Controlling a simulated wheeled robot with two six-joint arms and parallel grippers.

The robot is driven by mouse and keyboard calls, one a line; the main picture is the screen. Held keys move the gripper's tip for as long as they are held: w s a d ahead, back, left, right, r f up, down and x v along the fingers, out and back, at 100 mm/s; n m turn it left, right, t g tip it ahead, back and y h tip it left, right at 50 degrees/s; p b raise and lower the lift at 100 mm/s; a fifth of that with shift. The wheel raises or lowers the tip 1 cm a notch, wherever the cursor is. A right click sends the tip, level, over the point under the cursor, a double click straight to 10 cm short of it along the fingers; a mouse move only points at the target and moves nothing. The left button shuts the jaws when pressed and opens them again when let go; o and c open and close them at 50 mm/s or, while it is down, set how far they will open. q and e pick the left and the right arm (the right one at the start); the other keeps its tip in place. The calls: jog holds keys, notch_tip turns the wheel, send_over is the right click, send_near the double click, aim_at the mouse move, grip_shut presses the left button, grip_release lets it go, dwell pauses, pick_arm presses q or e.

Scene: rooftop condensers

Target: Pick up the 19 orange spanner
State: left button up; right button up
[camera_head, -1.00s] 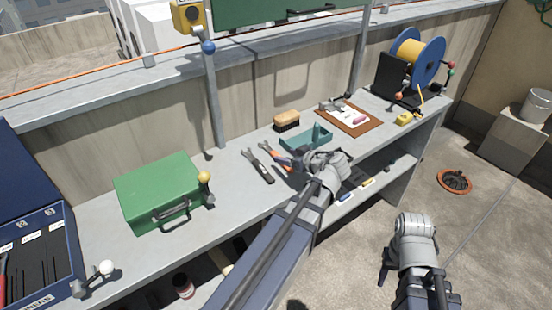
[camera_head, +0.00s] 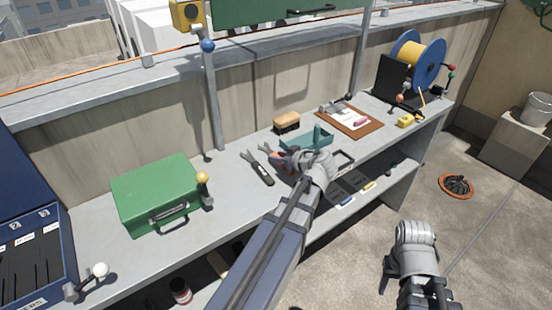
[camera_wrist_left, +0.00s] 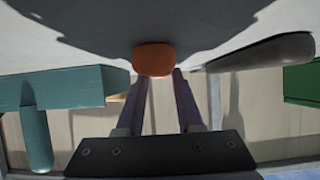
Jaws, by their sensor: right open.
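The orange spanner (camera_head: 265,148) lies on the grey bench, its pale jaw end toward the wall. The rest is largely hidden by my left gripper (camera_head: 282,157), which is low over it. In the left wrist view the rounded orange handle end (camera_wrist_left: 154,59) shows at the fingertips of my left gripper (camera_wrist_left: 160,82). I cannot tell whether the fingers press on it. A dark-handled tool (camera_head: 260,172) lies just left of it and also shows in the wrist view (camera_wrist_left: 262,52). No size mark is readable. My right gripper (camera_head: 391,272) is open and empty, off the bench.
A teal tray (camera_head: 308,141) stands close behind my left gripper. A brush (camera_head: 287,122), a clipboard (camera_head: 362,124) and a cable reel (camera_head: 425,62) are farther back. A green case (camera_head: 155,190) and a blue case (camera_head: 30,265) stand left.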

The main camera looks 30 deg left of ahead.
pick_arm(q)
grip_shut()
jog(key=shift+r, duration=0.1)
dwell(0.4)
notch_tip(320, 180, up, 10)
jog(key=p, duration=1)
